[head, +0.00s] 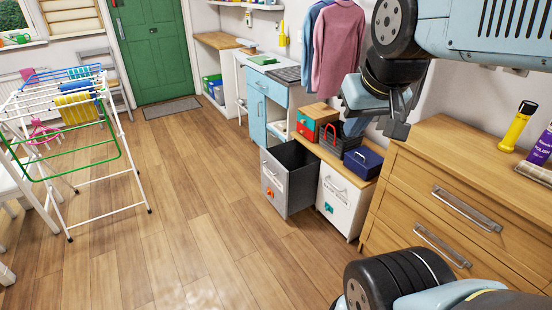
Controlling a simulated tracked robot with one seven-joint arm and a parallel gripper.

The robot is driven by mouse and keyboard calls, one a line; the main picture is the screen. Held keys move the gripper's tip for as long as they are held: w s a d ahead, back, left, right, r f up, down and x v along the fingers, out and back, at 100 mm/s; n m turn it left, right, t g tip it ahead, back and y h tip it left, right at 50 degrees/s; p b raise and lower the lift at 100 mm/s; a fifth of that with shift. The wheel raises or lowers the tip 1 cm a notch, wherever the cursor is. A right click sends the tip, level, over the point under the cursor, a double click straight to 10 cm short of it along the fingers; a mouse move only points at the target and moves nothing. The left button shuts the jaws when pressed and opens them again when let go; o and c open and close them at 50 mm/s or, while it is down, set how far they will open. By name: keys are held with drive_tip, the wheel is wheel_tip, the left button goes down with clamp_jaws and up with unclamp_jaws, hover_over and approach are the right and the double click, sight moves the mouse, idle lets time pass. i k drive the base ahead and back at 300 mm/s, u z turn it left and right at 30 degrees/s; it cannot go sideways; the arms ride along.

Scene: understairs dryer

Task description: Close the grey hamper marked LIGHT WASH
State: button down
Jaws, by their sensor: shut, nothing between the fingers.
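The grey hamper (274,187) stands pulled out from under the wooden bench, its top open and its dark inside showing. Its front has a handle, a pale label too small to read and an orange mark low down. My gripper (398,127) is shut and empty, hanging from my arm at the upper right. In the picture it is above and to the right of the hamper, apart from it.
A white hamper (338,205) with a teal mark stands just right of the grey one. The bench holds boxes, a red-handled basket (342,138) and a blue box (363,162). A wooden chest of drawers (415,190) stands right. Floor left is clear up to the drying rack (90,150).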

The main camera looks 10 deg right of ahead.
sight(292, 176)
drive_tip(key=u, duration=0.05)
drive_tip(key=i, duration=1.45)
